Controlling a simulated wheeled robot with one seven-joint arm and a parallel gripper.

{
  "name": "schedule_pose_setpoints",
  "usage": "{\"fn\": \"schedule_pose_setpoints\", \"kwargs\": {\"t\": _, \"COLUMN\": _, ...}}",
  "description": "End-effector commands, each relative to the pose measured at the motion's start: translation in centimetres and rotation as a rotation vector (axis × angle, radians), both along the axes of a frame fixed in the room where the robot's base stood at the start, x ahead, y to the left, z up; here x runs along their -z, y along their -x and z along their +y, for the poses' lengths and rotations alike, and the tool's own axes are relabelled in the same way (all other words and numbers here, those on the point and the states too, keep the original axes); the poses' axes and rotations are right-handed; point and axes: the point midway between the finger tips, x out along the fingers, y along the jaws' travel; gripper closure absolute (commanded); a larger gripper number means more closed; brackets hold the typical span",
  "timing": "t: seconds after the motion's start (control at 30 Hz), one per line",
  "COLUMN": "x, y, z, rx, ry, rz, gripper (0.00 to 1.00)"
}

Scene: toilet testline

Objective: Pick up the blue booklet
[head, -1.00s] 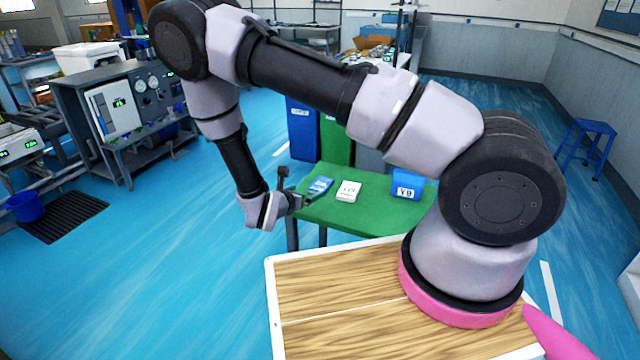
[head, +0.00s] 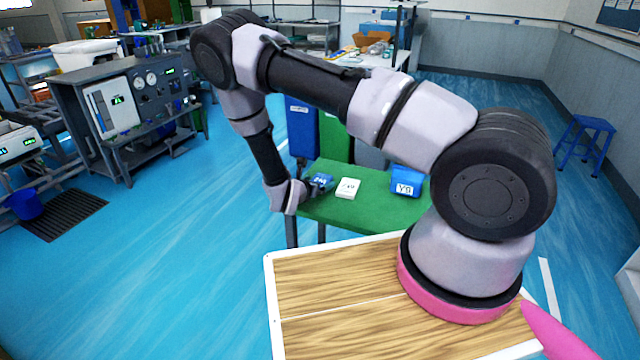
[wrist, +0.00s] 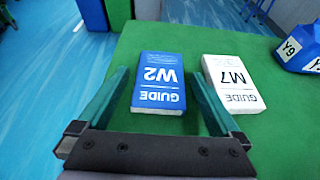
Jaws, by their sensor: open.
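The blue booklet (wrist: 159,84), marked "GUIDE W2", lies flat on the green table (wrist: 150,40). In the head view the blue booklet (head: 321,181) is near the table's left edge, partly hidden by my gripper. My gripper (wrist: 160,80) is open, with one finger to the left of the booklet and one to the right. In the wrist view the booklet shows between and slightly beyond the fingers, and I see no clear contact. In the head view my gripper (head: 308,187) is at the table's left edge, its fingers hard to make out.
A white booklet (wrist: 233,84) marked "GUIDE M7" lies close to the right of the blue one, near my right finger. A blue box (head: 407,182) marked "Y9" stands further right on the table. Bins (head: 302,130) stand behind the table.

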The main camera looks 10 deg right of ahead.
Motion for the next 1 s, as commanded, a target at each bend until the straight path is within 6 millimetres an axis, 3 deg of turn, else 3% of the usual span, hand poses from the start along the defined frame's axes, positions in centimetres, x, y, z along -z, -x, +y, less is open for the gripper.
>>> {"fn": "schedule_pose_setpoints", "kwargs": {"t": 0.03, "x": 0.0, "y": 0.0, "z": 0.0, "rx": 0.000, "ry": 0.000, "rz": 0.000, "gripper": 0.00}}
{"fn": "schedule_pose_setpoints", "kwargs": {"t": 0.2, "x": 0.0, "y": 0.0, "z": 0.0, "rx": 0.000, "ry": 0.000, "rz": 0.000, "gripper": 0.65}}
{"fn": "schedule_pose_setpoints", "kwargs": {"t": 0.23, "x": 0.0, "y": 0.0, "z": 0.0, "rx": 0.000, "ry": 0.000, "rz": 0.000, "gripper": 0.77}}
{"fn": "schedule_pose_setpoints", "kwargs": {"t": 0.27, "x": 0.0, "y": 0.0, "z": 0.0, "rx": 0.000, "ry": 0.000, "rz": 0.000, "gripper": 0.81}}
{"fn": "schedule_pose_setpoints", "kwargs": {"t": 0.67, "x": -1.2, "y": 0.0, "z": 0.1, "rx": -0.001, "ry": -0.001, "rz": -0.001, "gripper": 0.81}}
{"fn": "schedule_pose_setpoints", "kwargs": {"t": 1.0, "x": -7.6, "y": 0.0, "z": 0.1, "rx": 0.000, "ry": -0.002, "rz": -0.001, "gripper": 0.81}}
